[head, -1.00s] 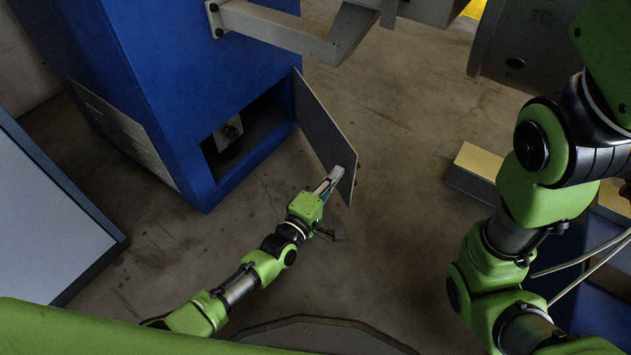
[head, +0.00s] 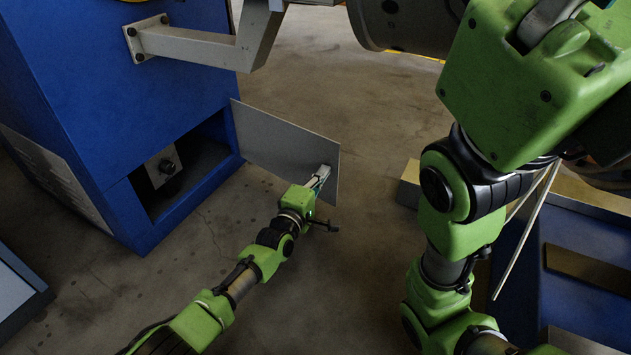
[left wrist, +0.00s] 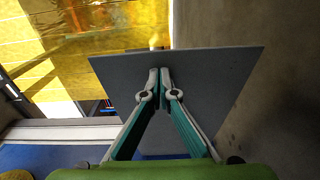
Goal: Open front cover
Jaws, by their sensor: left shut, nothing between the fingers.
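The front cover (head: 275,137) is a flat grey panel hinged on the blue machine cabinet (head: 150,95). It stands swung out from the cabinet, and the dark opening (head: 190,158) beside it is uncovered. My left gripper (head: 320,177) is shut and empty at the cover's outer part, in front of its face. The left wrist view shows the cover (left wrist: 215,75) filling the middle, with the closed fingertips (left wrist: 160,75) against or very near it; contact is hard to tell. My right arm comes in at the right; its gripper is not in view.
A grey bracket arm (head: 210,45) juts from the cabinet above the cover. A blue base with metal plates (head: 590,235) lies at the right. A framed panel (head: 15,300) stands at the lower left. The concrete floor (head: 350,110) beyond the cover is clear.

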